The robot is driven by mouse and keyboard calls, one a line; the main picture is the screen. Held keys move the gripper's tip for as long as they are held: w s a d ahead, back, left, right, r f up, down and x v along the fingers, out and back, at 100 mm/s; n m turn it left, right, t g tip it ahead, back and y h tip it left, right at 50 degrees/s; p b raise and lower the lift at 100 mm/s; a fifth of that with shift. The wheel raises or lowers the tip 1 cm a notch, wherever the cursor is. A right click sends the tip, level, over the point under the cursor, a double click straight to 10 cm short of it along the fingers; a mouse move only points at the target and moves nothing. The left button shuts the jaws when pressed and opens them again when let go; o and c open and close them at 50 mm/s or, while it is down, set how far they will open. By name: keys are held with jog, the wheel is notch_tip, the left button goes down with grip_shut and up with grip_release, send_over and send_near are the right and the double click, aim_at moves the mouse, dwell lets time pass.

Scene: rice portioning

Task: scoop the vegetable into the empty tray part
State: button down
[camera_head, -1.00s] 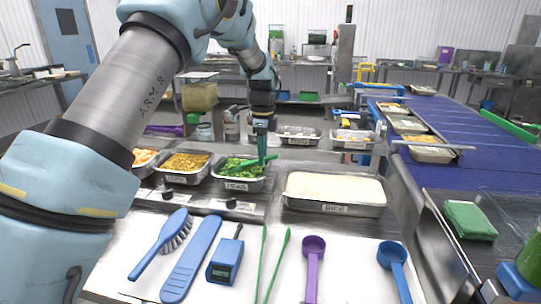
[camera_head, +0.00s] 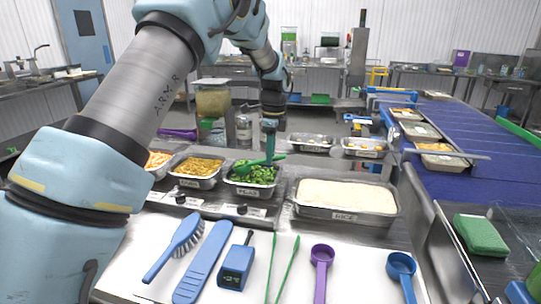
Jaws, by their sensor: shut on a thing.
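My gripper (camera_head: 269,125) is shut on a green utensil (camera_head: 270,158), which reaches down into the metal pan of green vegetable (camera_head: 254,175). The pan's front label (camera_head: 245,191) seems to read PEAS. The utensil's lower end is at the vegetable; I cannot tell how much it holds. Behind the rice pan are two small metal trays: one (camera_head: 312,150) at the middle and one (camera_head: 364,154) to its right with food in it. More trays (camera_head: 444,160) with food sit on the blue conveyor. I cannot tell which tray has the empty part.
A large rice pan (camera_head: 345,217) stands right of the vegetable, and a yellow food pan (camera_head: 197,186) left. A blue brush (camera_head: 180,240), blue spatula (camera_head: 203,262), green tongs (camera_head: 283,268), purple scoop (camera_head: 321,262) and blue scoop (camera_head: 401,270) lie in front. The blue conveyor (camera_head: 480,140) runs along the right.

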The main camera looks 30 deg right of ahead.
jog(key=shift+r+p, duration=2.15)
jog(key=shift+r, duration=1.05)
jog(key=shift+f, duration=0.1)
